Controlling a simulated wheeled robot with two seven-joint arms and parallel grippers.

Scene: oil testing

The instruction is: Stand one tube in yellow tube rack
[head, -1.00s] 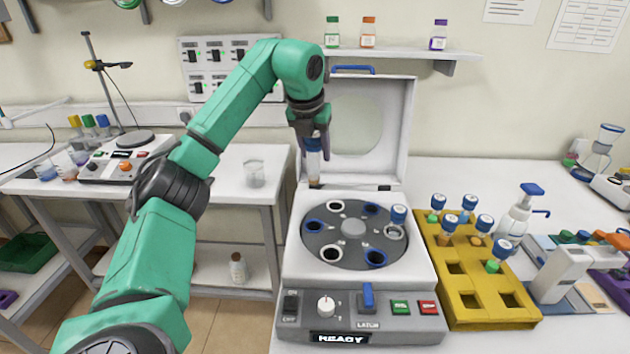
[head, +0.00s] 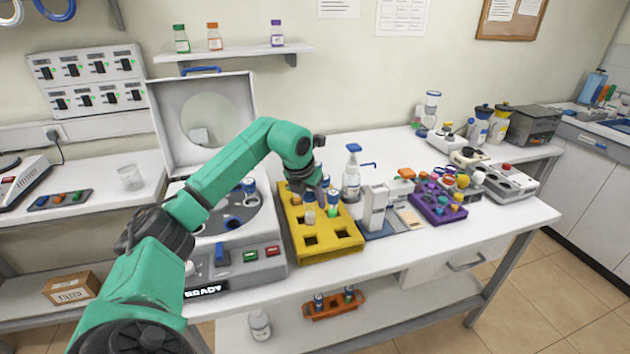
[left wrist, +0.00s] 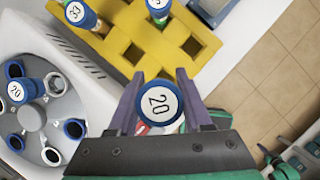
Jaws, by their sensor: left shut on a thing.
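My left gripper (head: 317,188) is over the yellow tube rack (head: 335,250) in the head view. It is shut on a tube with a blue-rimmed white cap marked 20 (left wrist: 158,103), seen end-on in the left wrist view. The tube's lower part is hidden there. The rack shows in the left wrist view (left wrist: 117,75), with empty square holes just ahead of the held tube. Tubes capped 33 (left wrist: 80,14) and 5 (left wrist: 158,9) stand in it. The gripper hides part of the rack's back in the head view. My right gripper is out of view.
The open centrifuge (head: 235,262) stands left of the rack, with a capped tube (left wrist: 18,90) in its rotor. A pump bottle (head: 351,180), a grey-white device (head: 374,208) and a purple rack (head: 432,212) stand to the right.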

